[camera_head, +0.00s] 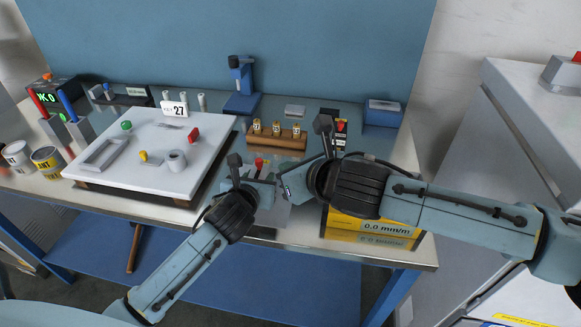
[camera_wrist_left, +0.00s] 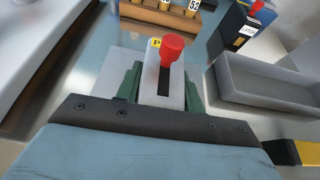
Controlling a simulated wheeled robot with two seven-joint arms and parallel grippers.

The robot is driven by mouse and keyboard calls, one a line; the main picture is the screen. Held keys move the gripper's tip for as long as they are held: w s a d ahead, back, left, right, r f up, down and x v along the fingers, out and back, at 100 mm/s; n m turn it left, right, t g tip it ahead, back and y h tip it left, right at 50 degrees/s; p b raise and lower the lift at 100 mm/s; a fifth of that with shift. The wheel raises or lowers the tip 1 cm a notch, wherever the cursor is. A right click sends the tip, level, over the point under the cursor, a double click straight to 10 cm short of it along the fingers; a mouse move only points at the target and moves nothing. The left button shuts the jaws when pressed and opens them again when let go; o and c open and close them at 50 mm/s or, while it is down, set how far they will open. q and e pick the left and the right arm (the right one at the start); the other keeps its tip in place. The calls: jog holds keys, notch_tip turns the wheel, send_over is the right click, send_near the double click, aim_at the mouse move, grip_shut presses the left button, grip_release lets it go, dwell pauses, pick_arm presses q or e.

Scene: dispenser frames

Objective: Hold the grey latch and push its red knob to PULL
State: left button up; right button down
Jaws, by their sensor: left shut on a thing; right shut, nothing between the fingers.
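The grey latch (camera_wrist_left: 178,96) has a dark slot and a red knob (camera_wrist_left: 172,46). In the left wrist view the knob stands at the far end of the slot, beside a yellow label marked "P"; the rest of the label is hidden. Green finger pads lie on both sides of the latch, and my left gripper (camera_head: 262,186) is shut on it. The knob also shows in the head view (camera_head: 259,163), just above the left fingers. My right gripper (camera_head: 284,190) is shut and empty, to the right of the latch, with a small gap between them hard to judge.
A grey open tray (camera_wrist_left: 265,82) lies right of the latch. A wooden rack (camera_head: 272,139) with small vials stands behind. A white board (camera_head: 150,180) with several parts fills the left. A yellow gauge block (camera_head: 345,228) sits at the front right, below my right arm.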

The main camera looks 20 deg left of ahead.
pick_arm(q)
jog(key=o, duration=1.2)
jog(key=shift+o, duration=0.2)
jog(key=shift+s, duration=0.1)
